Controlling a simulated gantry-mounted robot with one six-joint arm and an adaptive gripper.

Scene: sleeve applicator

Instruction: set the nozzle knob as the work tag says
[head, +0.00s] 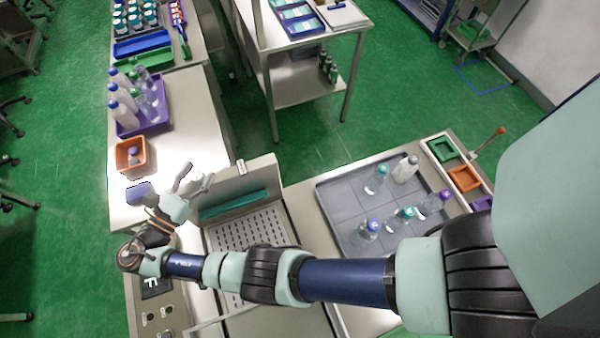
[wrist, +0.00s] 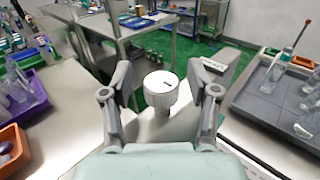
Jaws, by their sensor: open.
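A pale round knob (wrist: 160,88) with a short dark mark on its top face stands in the middle of the wrist view. In the head view, the pale knob (head: 197,183) is partly hidden by my gripper. My gripper (wrist: 159,72) is open, with one finger on each side of the knob and a visible gap to both. In the head view my gripper (head: 194,178) is at the left end of the applicator's back panel. A small white tag (head: 241,167) sits on that panel's top edge; it also shows in the wrist view (wrist: 214,66). Its writing is too small to read.
A perforated plate (head: 245,232) lies in front of the panel. A grey tray (head: 330,195) with several bottles stands to the right. An orange bin (head: 119,160) and a purple tray (head: 127,129) with bottles stand on the left bench. A control panel (head: 153,318) is below.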

